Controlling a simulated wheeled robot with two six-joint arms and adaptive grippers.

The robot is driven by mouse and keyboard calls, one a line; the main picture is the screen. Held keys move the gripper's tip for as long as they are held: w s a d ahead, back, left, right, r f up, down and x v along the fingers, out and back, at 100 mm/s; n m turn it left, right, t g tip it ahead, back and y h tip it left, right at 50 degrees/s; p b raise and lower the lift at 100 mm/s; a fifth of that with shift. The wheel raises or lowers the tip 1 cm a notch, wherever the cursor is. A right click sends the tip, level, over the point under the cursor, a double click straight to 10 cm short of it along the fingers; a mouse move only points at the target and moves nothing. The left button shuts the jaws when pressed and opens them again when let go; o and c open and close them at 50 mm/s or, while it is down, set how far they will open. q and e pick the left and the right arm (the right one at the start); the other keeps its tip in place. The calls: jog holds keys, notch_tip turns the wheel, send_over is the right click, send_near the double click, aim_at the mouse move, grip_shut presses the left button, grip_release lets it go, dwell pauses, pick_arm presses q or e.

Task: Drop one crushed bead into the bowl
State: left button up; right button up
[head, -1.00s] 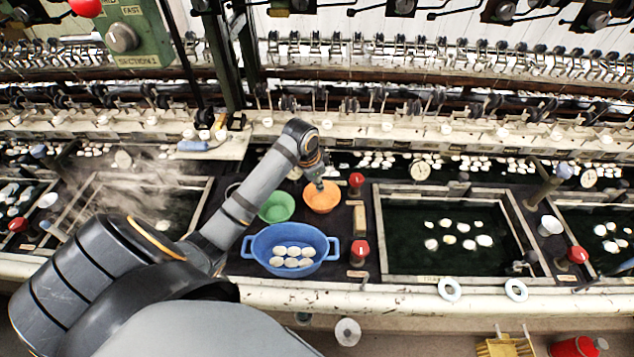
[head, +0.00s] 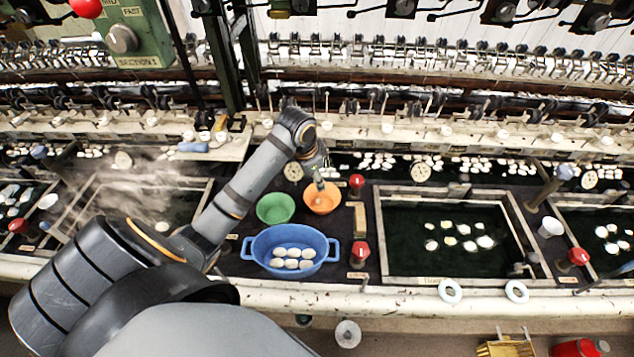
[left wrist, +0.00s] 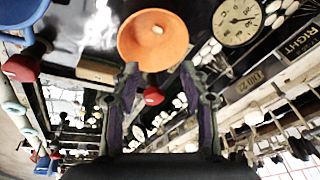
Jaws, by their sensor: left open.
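The orange bowl (head: 323,205) stands on the dark counter, right of a green bowl (head: 276,208). My left gripper (head: 319,178) is above the orange bowl, at its far side. In the left wrist view the gripper (left wrist: 158,80) is open, with nothing between its fingers. There, the orange bowl (left wrist: 135,45) lies beyond the fingertips. A small cream bead (left wrist: 157,29) shows against the bowl's inside; I cannot tell whether it touches the bottom. My right gripper is not in view.
A blue basin (head: 256,245) with several white cocoons stands in front of the bowls. Red-topped knobs (head: 359,250) stand to its right. A water basin (head: 445,280) with floating cocoons lies further right. A round dial (left wrist: 237,22) shows near the orange bowl.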

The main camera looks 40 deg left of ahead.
pick_arm(q)
jog(key=v, duration=0.8)
dwell(0.5)
